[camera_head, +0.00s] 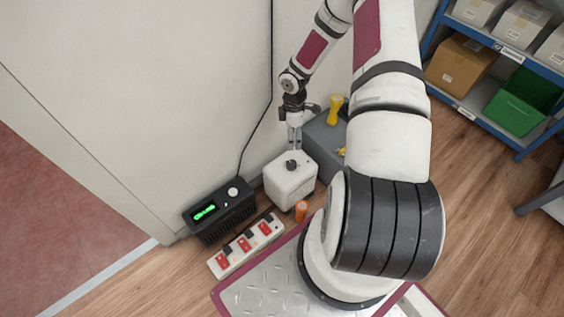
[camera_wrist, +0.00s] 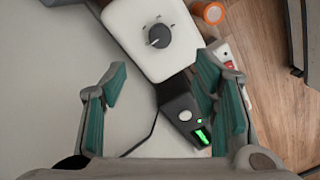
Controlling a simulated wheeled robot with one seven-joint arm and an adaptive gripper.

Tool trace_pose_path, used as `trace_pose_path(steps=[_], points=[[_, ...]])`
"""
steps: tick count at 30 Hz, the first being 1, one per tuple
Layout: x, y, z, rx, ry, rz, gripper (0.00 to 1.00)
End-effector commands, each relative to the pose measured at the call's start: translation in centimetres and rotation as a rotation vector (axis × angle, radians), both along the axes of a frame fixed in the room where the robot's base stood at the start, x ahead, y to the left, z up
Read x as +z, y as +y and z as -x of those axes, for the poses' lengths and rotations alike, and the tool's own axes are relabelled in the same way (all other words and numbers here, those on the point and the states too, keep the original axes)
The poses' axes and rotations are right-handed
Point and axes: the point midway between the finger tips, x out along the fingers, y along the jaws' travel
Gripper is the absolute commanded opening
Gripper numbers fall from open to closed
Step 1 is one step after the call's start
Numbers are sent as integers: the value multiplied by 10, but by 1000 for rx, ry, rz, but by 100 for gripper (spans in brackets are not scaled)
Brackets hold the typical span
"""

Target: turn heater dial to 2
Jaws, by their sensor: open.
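The heater (camera_head: 290,184) is a small white box on the floor by the wall, and its top also shows in the wrist view (camera_wrist: 130,20). A dark round dial (camera_head: 291,164) sits on its top face. In the wrist view the dial (camera_wrist: 159,36) shows with small marks around it; I cannot read its setting. My gripper (camera_head: 295,145) points down just above the heater, close to the dial. In the wrist view my gripper (camera_wrist: 161,78) is open and empty, its teal pads well apart, with the dial beyond the fingertips.
A black box (camera_head: 234,216) with a green display and white knob stands left of the heater. A power strip (camera_head: 234,258) with red switches lies in front. An orange-topped cylinder (camera_head: 301,208) stands close by. A grey box (camera_head: 322,136) with a yellow item (camera_head: 335,108) is behind right.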

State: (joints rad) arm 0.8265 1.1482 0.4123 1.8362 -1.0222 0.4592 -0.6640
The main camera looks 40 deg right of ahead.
Motion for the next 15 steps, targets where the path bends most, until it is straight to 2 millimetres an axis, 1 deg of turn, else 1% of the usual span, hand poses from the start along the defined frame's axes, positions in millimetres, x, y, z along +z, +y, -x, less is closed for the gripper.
trace_pose_path(steps=[1,5,8,15], points=[[-7,0,0,4,-2,-6,55],[-17,1,1,8,-3,-11,55],[-29,2,2,7,-1,-12,55],[-76,4,5,6,-1,-11,55]])
